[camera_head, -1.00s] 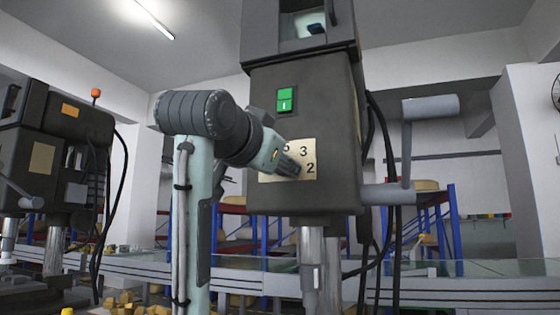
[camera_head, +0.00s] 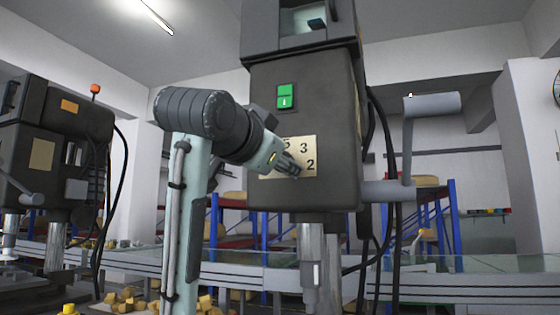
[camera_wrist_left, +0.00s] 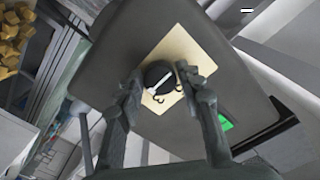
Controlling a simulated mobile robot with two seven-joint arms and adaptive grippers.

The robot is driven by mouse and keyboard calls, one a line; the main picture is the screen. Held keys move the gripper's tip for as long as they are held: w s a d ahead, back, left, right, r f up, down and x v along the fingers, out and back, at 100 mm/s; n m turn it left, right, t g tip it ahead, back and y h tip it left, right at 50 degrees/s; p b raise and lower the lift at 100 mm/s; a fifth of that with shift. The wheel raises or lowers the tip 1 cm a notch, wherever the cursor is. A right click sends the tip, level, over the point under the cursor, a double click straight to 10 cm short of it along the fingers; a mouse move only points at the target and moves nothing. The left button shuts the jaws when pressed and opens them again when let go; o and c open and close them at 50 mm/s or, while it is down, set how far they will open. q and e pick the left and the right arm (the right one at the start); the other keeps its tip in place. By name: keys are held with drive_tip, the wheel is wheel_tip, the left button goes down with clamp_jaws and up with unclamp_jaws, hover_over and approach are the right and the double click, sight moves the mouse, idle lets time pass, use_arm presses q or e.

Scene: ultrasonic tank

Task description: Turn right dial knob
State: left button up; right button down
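A dark drill press housing carries a pale yellow dial plate (camera_head: 306,147) with the digits 3 and 2 showing, and a partly covered 5. My left gripper (camera_head: 291,166) is at the plate and hides the knob in the head view. In the left wrist view, the round black dial knob (camera_wrist_left: 158,77) with a white pointer line sits on the plate (camera_wrist_left: 180,45). The fingers of my left gripper (camera_wrist_left: 160,79) are spread on both sides of the knob, close to its rim. I cannot tell whether they touch it. My right gripper is not in view.
A green switch (camera_head: 285,97) is on the housing above the plate. A grey crank handle (camera_head: 432,105) sticks out at right, and black cables hang beside the housing. A second drill press (camera_head: 50,150) stands at left. A conveyor (camera_head: 240,275) runs behind.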

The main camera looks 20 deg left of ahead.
use_arm(q)
drive_tip(key=shift+o, duration=1.1)
drive_tip(key=shift+s, duration=0.1)
drive_tip(key=s, duration=1.1)
drive_tip(key=shift+s+a, duration=0.2)
drive_tip(key=shift+s, duration=0.2)
